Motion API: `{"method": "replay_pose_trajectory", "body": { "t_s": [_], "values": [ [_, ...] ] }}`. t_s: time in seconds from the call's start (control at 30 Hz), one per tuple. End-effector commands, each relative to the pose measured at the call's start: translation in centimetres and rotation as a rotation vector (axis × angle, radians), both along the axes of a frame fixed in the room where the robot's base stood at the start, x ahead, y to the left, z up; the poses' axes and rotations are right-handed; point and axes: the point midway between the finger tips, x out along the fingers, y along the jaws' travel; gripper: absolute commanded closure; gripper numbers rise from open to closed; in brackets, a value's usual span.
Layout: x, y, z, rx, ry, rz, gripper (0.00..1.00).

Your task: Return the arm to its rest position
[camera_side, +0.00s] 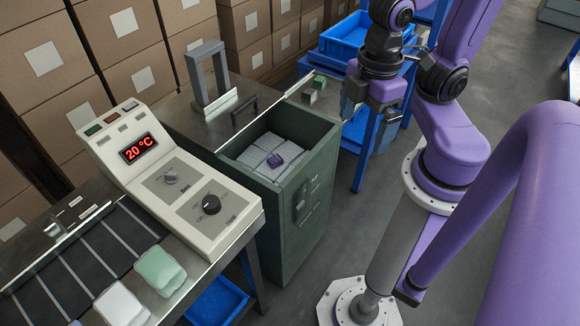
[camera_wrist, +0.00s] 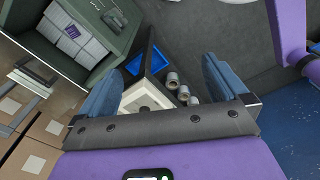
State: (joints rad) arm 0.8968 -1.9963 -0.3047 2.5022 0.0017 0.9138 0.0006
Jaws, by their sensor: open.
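My gripper (camera_side: 364,132) hangs at the upper right of the side view, to the right of the green drawer cabinet and in front of the blue rack. In the wrist view its two blue-grey fingers (camera_wrist: 162,78) stand wide apart with nothing held between them. The green cabinet's drawer (camera_side: 318,141) is open at the top. Inside it are pale grey wrapped packs (camera_side: 252,157) and a small purple thing (camera_side: 275,160). The drawer also shows at the upper left of the wrist view (camera_wrist: 112,50).
The cream control panel (camera_side: 185,185) reads 20 °C beside the conveyor (camera_side: 85,265), which carries a green pack (camera_side: 160,271) and a white pack (camera_side: 121,305). Blue bins (camera_side: 345,38) stand behind my gripper. Stacked cartons (camera_side: 120,50) line the back. Grey floor (camera_side: 330,230) is open right of the cabinet.

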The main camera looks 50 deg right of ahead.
Motion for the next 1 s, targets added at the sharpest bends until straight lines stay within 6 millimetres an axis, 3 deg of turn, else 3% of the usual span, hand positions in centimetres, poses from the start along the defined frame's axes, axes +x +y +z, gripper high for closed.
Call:
{"method": "replay_pose_trajectory", "body": {
  "t_s": [0.13, 0.23, 0.37, 0.57, 0.77, 1.0],
  "values": [
    [1.0, 0.3, 0.3, -0.001, 0.001, -0.053, 0.0],
    [3.0, 0.6, 0.9, -0.002, 0.002, -0.164, 0.0],
    [7.2, 0.7, 1.9, -0.002, 0.005, -0.377, 0.0],
    [14.2, -1.1, 3.2, -0.004, 0.01, -0.719, 0.0],
    [20.9, -5.5, 4.2, -0.004, 0.015, -1.06, 0.0],
    [27.2, -13.7, 4.9, -0.003, 0.021, -1.467, 0.0]
  ]
}}
